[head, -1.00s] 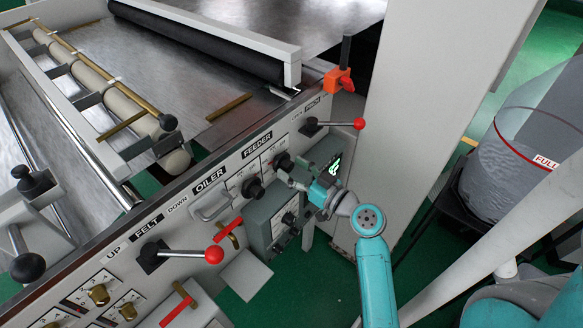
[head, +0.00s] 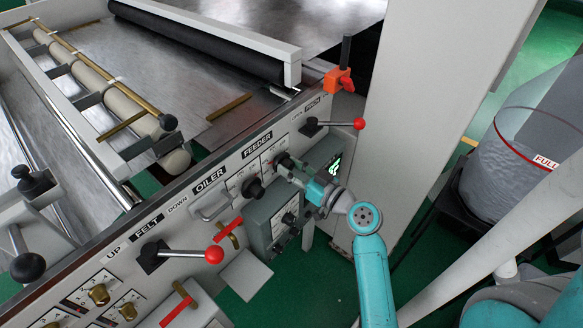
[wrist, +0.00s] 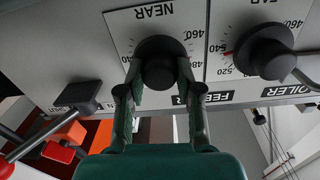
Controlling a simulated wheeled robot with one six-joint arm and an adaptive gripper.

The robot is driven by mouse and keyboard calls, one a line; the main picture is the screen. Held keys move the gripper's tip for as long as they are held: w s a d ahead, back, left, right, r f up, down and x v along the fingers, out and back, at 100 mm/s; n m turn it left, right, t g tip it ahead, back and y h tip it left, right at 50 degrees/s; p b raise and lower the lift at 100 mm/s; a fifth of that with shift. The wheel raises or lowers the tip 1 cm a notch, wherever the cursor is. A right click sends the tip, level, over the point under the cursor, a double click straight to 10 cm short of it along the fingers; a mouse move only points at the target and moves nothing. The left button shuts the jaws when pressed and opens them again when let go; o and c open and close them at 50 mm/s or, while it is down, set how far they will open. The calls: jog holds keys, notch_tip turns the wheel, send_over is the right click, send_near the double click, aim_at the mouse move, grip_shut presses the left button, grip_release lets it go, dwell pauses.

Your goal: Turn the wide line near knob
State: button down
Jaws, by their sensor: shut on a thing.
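The near knob is a round black knob under the label NEAR in the wrist view (wrist: 160,62), with a numbered scale around it. It also shows in the head view (head: 283,159) on the front panel beside the FEEDER label. My gripper (wrist: 159,78) has a finger on each side of this knob and is shut on it. In the head view my gripper (head: 288,168) reaches the panel from the lower right. The knob's pointer cannot be made out.
A second black knob (wrist: 262,55) with a red pointer sits close to the right in the wrist view. A red-balled lever (head: 358,124) and an orange clamp (head: 340,80) stand above my gripper in the head view. A grey box (head: 272,225) is below it.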

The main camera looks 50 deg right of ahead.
jog(key=m, duration=0.6)
jog(key=shift+m, duration=0.4)
jog(key=m, duration=0.3)
jog(key=shift+d, duration=0.1)
jog(key=shift+m, duration=2.1)
jog(key=shift+f, duration=0.1)
jog(key=c, duration=0.8)
grip_release()
jog(key=shift+o, duration=0.2)
